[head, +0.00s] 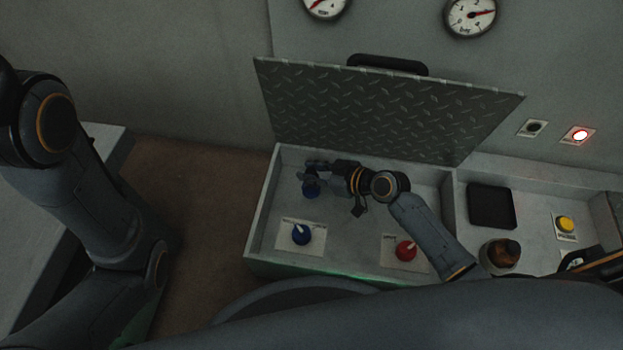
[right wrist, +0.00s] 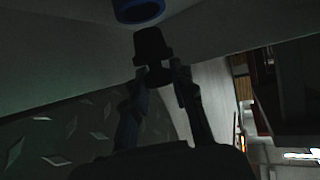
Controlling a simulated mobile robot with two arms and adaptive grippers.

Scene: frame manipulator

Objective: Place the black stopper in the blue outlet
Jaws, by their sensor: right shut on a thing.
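My right gripper (head: 318,170) is inside the left compartment of the open box, near its back left corner. In the right wrist view, the fingers (right wrist: 160,78) are shut on the black stopper (right wrist: 150,46). The stopper's wide end points toward the blue outlet (right wrist: 138,10), a blue ring cut by the top edge of that view. The stopper and ring look close but apart. The stopper is too dark to make out there. My left arm shows at the left, but its gripper does not.
A blue knob (head: 301,234) and a red knob (head: 405,250) stand at the compartment's front. The checkered metal lid (head: 385,110) is raised behind. The right compartment holds a black square pad (head: 491,206), a brown round object (head: 503,252) and a yellow button (head: 566,224).

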